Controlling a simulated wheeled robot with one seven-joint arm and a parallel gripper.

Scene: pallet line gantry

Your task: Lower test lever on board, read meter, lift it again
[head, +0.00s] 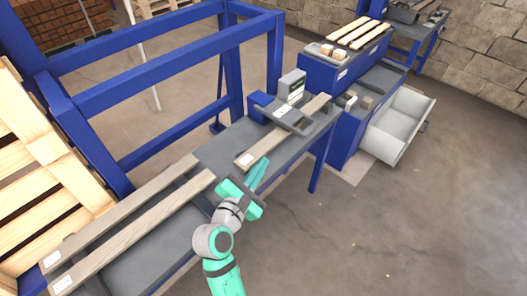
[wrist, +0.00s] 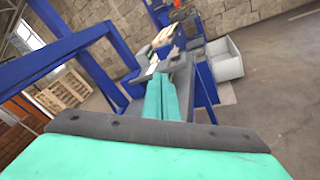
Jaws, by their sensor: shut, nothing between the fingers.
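A wooden board (head: 258,154) with a white label at its near end lies on the grey bench, running under a test device. The device has a grey upright box (head: 292,85), seemingly the meter, and a dark grey flat part (head: 283,113) across the board. I cannot make out the lever or any reading. My gripper (head: 261,166) is shut and empty, over the bench just short of the board's near end. In the wrist view its two green fingers (wrist: 163,82) lie together, pointing toward the device, which is small and partly hidden behind them.
Two long boards (head: 140,231) lie on the near bench. A blue frame (head: 175,60) stands behind it. A pallet (head: 40,160) leans at left. The floor at right is clear.

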